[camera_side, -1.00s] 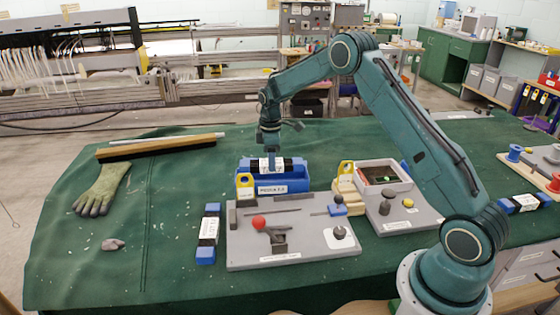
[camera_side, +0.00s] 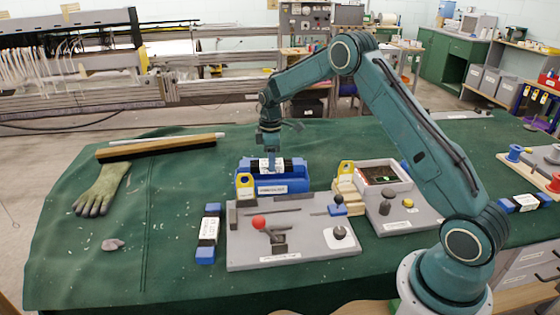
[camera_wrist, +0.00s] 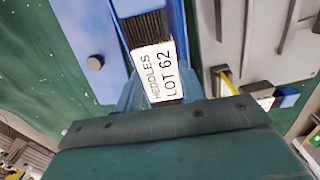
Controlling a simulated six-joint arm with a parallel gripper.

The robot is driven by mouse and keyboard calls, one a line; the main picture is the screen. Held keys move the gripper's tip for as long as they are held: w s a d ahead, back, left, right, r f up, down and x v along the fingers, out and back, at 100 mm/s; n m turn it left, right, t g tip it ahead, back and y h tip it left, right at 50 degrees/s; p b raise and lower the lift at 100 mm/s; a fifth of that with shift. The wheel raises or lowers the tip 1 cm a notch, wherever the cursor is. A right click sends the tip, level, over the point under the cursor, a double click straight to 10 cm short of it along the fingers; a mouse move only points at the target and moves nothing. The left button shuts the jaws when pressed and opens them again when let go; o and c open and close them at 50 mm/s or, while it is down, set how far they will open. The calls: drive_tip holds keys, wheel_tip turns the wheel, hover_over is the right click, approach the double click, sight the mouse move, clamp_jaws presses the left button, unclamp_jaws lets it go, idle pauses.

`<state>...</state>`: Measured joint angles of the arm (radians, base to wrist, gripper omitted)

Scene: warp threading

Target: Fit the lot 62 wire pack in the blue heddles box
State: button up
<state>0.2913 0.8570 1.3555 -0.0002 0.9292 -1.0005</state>
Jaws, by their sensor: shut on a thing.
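The lot 62 wire pack (camera_wrist: 163,72) is dark and ribbed with a white label reading "HEDDLES LOT 62" in the wrist view. In the side view the pack (camera_side: 287,164) sits within the opening of the blue heddles box (camera_side: 290,184). The box's blue walls (camera_wrist: 92,30) flank the pack in the wrist view. My gripper (camera_side: 269,161) points down over the box and is shut on the pack. I cannot tell whether the pack touches the box floor.
A grey fixture board (camera_side: 310,252) with a red-knobbed lever stands in front of the box. Another blue-ended pack (camera_side: 209,232) lies to the left. A grey unit with an open bin (camera_side: 390,190) is at right. A glove (camera_side: 102,190) and wooden bar (camera_side: 160,147) lie further left.

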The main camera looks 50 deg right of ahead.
drive_tip(key=shift+f, duration=0.65)
idle(0.8)
idle(0.7)
drive_tip(key=o, duration=1.7)
drive_tip(key=shift+r, duration=0.1)
drive_tip(key=shift+r, duration=3.4)
